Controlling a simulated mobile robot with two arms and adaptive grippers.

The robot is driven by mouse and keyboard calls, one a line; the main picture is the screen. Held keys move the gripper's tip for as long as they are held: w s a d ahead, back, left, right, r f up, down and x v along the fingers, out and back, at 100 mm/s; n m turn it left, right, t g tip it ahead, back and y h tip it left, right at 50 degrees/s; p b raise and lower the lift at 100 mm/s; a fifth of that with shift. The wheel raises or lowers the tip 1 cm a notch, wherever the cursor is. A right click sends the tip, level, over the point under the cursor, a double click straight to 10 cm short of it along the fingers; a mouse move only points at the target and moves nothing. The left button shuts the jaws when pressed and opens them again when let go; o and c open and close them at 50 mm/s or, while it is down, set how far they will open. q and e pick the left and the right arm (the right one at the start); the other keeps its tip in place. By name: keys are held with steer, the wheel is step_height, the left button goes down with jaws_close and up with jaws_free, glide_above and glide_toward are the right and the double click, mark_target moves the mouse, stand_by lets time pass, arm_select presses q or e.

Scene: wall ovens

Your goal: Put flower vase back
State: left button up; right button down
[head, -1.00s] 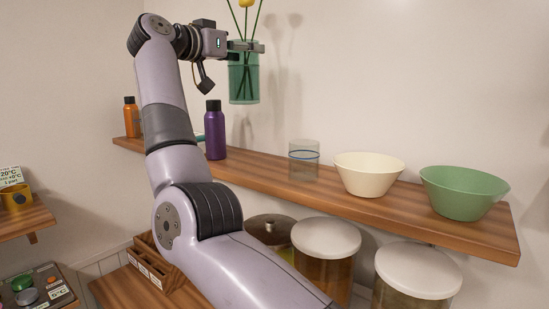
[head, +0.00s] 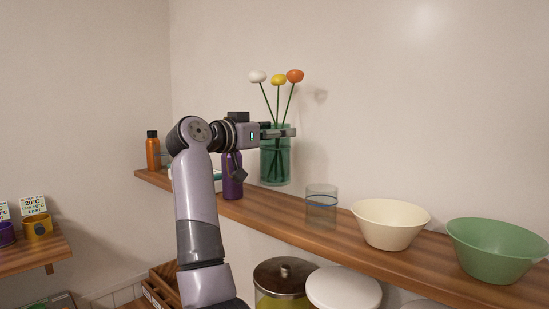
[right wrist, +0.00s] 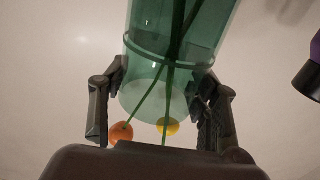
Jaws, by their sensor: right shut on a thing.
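The flower vase (head: 275,170) is a green see-through glass cylinder with white, yellow and orange flowers (head: 279,79) on long stems. My right gripper (head: 280,131) is shut on it near its rim. The vase is upright, with its base at about the back of the wooden shelf (head: 270,211); I cannot tell if it touches. In the right wrist view the fingers (right wrist: 162,108) stand on both sides of the vase (right wrist: 172,40), with the orange and yellow flowers below. My left gripper is not in view.
A purple bottle (head: 232,186) stands left of the vase, partly behind my arm. A clear glass (head: 321,205), cream bowl (head: 390,226) and green bowl (head: 496,249) stand to its right. An orange bottle (head: 153,152) is at the shelf's left end. Lidded jars (head: 343,288) stand below.

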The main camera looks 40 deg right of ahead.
mark_target(265, 163)
step_height(265, 163, down, 2)
steer(key=shift+a, duration=0.15)
steer(key=shift+f+p, duration=0.35)
steer(key=shift+f, duration=0.15)
step_height(265, 163, down, 3)
steer(key=shift+r+p, duration=0.1)
steer(key=shift+p, duration=0.45)
steer(key=shift+f, duration=0.4)
steer(key=c, duration=0.6)
jaws_free()
steer(key=shift+f, duration=0.15)
